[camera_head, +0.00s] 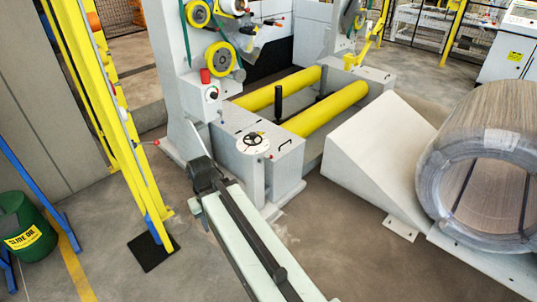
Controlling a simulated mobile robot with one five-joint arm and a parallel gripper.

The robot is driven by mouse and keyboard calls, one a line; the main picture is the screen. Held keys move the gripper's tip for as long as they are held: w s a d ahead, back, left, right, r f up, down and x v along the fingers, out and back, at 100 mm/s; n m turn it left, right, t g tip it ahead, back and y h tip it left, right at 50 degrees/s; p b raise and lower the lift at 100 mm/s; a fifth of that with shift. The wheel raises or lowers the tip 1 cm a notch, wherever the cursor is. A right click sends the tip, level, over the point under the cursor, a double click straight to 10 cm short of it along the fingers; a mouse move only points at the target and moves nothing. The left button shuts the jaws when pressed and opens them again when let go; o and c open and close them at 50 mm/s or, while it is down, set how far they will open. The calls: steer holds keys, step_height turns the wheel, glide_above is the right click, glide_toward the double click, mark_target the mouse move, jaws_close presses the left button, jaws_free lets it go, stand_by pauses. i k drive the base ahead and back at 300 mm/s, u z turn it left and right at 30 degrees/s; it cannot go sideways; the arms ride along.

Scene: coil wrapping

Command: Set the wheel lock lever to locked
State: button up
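A white round dial plate (243,147) with a dark handwheel (253,139) sits on top of the grey machine housing, near the picture's middle. A small dark reddish tip (269,156) shows at the plate's right edge. I cannot tell whether it belongs to the wheel lock lever, or which setting the lever is in. A black upright handle (278,103) stands behind the wheel, by the yellow rollers. My pale and black arm reaches up from the bottom edge to a dark joint left of and below the wheel, apart from it. My gripper's fingers do not show.
Yellow rollers (335,108) lie behind the housing. A grey sloped block (375,150) and a large wire coil (487,160) stand to the right. A yellow post (120,135) and green bin (25,228) are at left. Floor is clear between post and arm.

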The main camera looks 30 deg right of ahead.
mark_target(260, 160)
steer(key=i, duration=0.85)
steer(key=u, duration=0.05)
